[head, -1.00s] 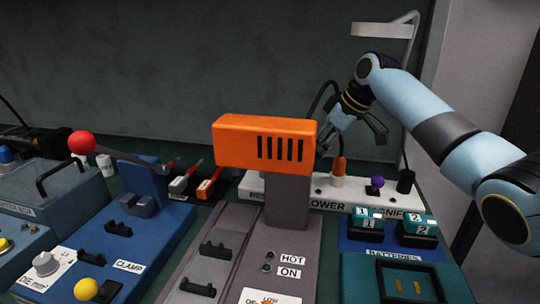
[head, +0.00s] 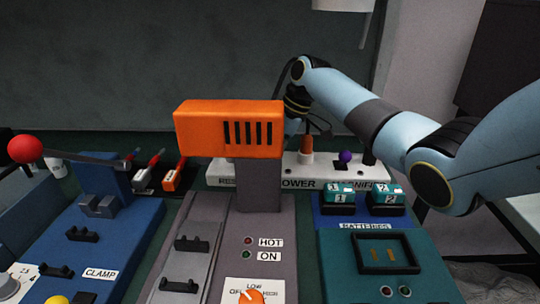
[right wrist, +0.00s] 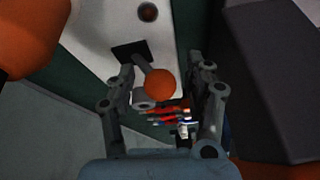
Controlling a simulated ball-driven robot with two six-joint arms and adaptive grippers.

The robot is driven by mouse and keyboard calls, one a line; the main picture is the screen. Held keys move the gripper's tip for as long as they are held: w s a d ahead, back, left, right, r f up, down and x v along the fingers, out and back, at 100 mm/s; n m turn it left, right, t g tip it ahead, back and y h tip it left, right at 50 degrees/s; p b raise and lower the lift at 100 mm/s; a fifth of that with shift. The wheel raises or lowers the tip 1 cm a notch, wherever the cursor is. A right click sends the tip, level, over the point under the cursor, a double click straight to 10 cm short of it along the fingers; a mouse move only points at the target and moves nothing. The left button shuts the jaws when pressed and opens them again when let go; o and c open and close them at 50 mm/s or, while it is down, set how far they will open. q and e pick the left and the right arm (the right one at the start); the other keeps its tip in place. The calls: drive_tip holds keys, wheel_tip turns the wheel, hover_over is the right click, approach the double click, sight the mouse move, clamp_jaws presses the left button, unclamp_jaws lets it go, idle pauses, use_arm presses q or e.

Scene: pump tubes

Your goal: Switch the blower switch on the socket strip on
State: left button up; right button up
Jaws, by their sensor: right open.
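The white socket strip (head: 325,172) stands at the back in the head view, partly hidden by the orange blower (head: 228,128). The blower switch is hidden in the head view. In the right wrist view an orange ball knob (right wrist: 160,85) on a short lever rises from a dark slot in the strip (right wrist: 98,30). My right gripper (right wrist: 162,70) is open, its fingers on either side of the knob in this view; contact cannot be told. My left gripper is not in view.
A purple knob (head: 345,157) and a black plug (head: 368,154) are on the strip's right part. Teal batteries (head: 338,194) sit in front of it. Red and orange connectors (head: 175,175) lie left of the strip. The blower's grey column (head: 258,188) stands close by.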

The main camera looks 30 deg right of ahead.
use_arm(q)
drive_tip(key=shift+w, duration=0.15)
use_arm(e)
drive_tip(key=shift+c, duration=0.5)
drive_tip(key=c, duration=0.7)
drive_tip(key=shift+f, duration=0.1)
clamp_jaws()
